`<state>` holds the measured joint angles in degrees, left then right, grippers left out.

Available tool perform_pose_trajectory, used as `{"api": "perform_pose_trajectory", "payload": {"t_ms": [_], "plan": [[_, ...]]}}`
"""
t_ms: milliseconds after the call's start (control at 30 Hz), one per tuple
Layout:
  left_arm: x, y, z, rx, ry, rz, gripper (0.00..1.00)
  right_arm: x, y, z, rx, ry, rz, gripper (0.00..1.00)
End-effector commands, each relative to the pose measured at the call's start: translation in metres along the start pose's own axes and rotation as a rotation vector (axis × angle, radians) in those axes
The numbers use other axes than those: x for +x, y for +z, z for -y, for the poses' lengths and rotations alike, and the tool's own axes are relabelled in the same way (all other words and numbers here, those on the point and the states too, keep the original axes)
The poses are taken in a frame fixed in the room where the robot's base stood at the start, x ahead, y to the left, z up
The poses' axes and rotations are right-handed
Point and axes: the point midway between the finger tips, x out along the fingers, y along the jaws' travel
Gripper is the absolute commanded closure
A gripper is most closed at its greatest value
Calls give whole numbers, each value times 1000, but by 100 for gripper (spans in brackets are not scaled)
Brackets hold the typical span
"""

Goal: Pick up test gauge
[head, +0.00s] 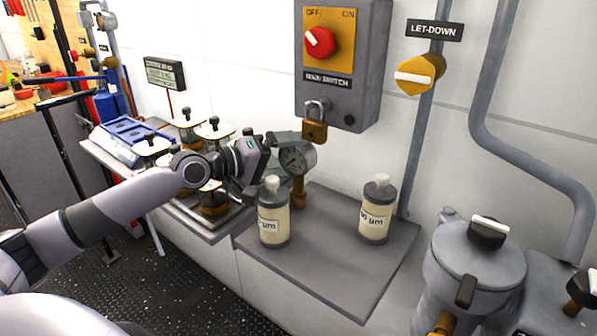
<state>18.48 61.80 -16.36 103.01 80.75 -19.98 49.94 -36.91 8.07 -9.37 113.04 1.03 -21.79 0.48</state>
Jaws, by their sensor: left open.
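Whether the fingers touch the gauge is hidden. My right gripper is not in view.
Two labelled bottles, one left (273,228) and one right (376,222), stand on the shelf (335,265). A switch box (345,60) with a padlock (314,130) hangs above. A grey canister (470,265) stands at right. The shelf's front is clear.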

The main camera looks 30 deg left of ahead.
Motion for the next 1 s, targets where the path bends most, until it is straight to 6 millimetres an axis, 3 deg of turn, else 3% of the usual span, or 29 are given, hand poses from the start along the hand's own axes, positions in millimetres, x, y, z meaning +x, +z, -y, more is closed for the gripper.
{"api": "perform_pose_trajectory", "payload": {"t_ms": [167,333,367,767,1000], "plan": [[0,0,0,0,0,0,3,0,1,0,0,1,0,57],[0,0,0,-1,-1,1,59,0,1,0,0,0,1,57],[0,1,1,-1,-1,1,62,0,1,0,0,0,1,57],[0,0,-3,-4,1,3,62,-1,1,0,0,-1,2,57],[-5,-11,-30,-2,7,2,62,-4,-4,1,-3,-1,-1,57]]}}
